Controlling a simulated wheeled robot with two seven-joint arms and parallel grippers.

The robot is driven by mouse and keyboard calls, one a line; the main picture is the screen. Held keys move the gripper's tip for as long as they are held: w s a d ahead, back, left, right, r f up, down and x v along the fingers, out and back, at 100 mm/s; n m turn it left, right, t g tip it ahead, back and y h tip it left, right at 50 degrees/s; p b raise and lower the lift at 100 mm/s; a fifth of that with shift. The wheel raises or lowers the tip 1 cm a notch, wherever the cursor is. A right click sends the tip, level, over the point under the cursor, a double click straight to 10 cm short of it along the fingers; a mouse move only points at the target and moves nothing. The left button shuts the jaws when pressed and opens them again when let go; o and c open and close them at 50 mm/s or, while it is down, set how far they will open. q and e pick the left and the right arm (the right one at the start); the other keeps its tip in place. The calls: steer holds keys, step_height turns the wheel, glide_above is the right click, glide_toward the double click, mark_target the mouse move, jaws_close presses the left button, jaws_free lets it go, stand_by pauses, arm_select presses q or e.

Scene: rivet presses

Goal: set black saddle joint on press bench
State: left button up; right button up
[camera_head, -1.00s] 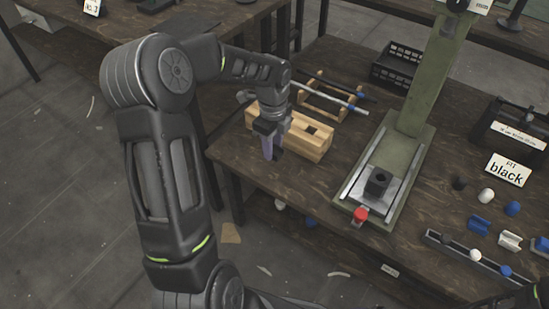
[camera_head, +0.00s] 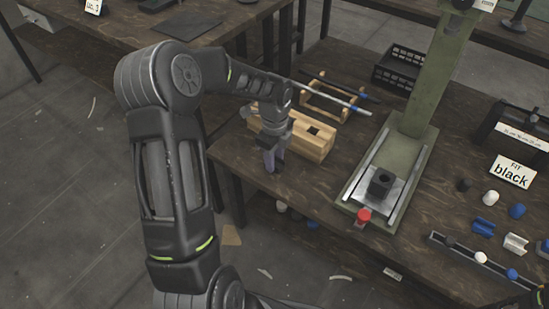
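My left gripper (camera_head: 274,162) points down beside the front left face of the wooden block (camera_head: 311,145), near the bench's left edge. Its fingers are small and dark here, and I cannot tell whether they hold anything. I cannot make out a black saddle joint for certain; a blue saddle piece (camera_head: 483,226) and a white saddle piece (camera_head: 515,243) lie at the right. The press (camera_head: 412,150) stands on the press bench (camera_head: 330,196), with a black square fixture (camera_head: 382,183) on its base.
A red button (camera_head: 364,215) sits at the press's front. A sign reading "FIT black" (camera_head: 512,172), loose round caps and a rail (camera_head: 457,251) with caps are at the right. A wooden rack with rods (camera_head: 335,101) and a black crate (camera_head: 400,69) are behind.

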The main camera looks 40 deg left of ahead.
arm_select(q)
steer(key=o, duration=0.4)
steer(key=shift+o, duration=0.2)
step_height(320, 180, up, 12)
steer(key=p, duration=0.3)
steer(key=shift+r, duration=0.2)
steer(key=shift+o, duration=0.3)
